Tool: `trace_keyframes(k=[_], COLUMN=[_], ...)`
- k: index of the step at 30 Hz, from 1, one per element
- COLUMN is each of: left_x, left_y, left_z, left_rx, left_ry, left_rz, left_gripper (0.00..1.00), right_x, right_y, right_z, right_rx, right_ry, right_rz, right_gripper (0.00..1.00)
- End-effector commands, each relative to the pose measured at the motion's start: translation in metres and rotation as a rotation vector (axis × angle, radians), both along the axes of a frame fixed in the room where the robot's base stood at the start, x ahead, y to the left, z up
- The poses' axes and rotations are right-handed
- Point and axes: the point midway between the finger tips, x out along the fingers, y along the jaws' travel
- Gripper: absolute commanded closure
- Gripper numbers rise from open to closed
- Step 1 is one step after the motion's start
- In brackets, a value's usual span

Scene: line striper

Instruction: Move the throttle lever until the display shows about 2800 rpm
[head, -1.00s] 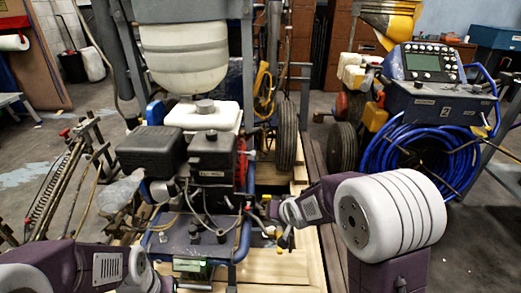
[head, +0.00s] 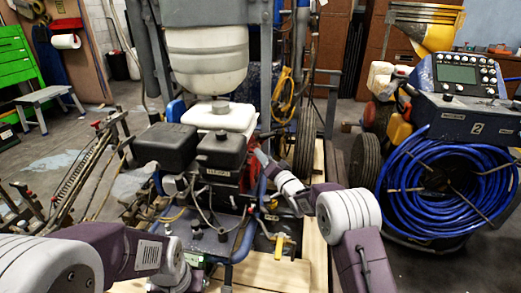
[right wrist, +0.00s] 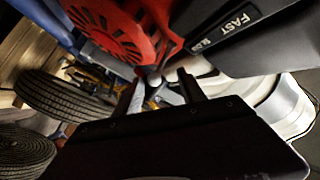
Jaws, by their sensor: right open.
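The engine (head: 200,150) stands at the middle of the head view, with black covers and a red recoil housing on its right side. My right gripper (head: 262,158) is close against that side. In the right wrist view my right gripper (right wrist: 162,88) is open, its dark fingers on either side of a small light-coloured knob that looks like the throttle lever's (right wrist: 154,79). I cannot tell if they touch it. A "FAST" label is on the black cover (right wrist: 240,35). A screen (head: 457,74) is on the right-hand machine; its reading is illegible.
The red slotted housing (right wrist: 115,30) is close to my right fingers. A white tank (head: 215,117) tops the engine. A coiled blue hose (head: 430,190) hangs on the right-hand machine. Tyres (head: 305,140) stand behind, and a metal frame (head: 75,165) stands at left.

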Motion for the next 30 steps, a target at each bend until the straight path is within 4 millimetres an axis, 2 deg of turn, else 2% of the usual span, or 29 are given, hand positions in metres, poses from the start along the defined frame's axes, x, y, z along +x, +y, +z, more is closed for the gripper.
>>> trace_keyframes(k=[1, 6, 9, 20, 25, 30], left_x=[-0.001, -0.001, -0.001, -0.001, -0.001, -0.001], left_y=[0.0, 0.0, 0.0, 0.0, 0.0, 0.0], left_z=[-0.017, -0.028, -0.031, -0.031, -0.031, -0.031], left_rx=[0.0, 0.0, 0.0, 0.0, 0.0, 0.0], left_ry=[0.004, 0.004, 0.003, 0.003, 0.003, 0.003], left_rz=[0.0, 0.0, 0.0, 0.0, 0.0, 0.0], left_gripper=[0.64, 0.64, 0.64, 0.64, 0.64, 0.64], right_x=[0.009, 0.032, 0.04, 0.045, 0.044, 0.044], right_y=[0.005, 0.015, 0.019, 0.021, 0.021, 0.021], right_z=[-0.012, -0.01, -0.008, -0.006, -0.006, -0.007], right_rx=[0.0, -0.001, -0.003, -0.003, -0.003, -0.004], right_ry=[0.0, 0.002, 0.004, 0.006, 0.006, 0.006], right_rz=[0.001, 0.001, 0.001, -0.001, -0.001, -0.002], right_gripper=[0.53, 0.53, 0.53, 0.53, 1.0, 1.0])
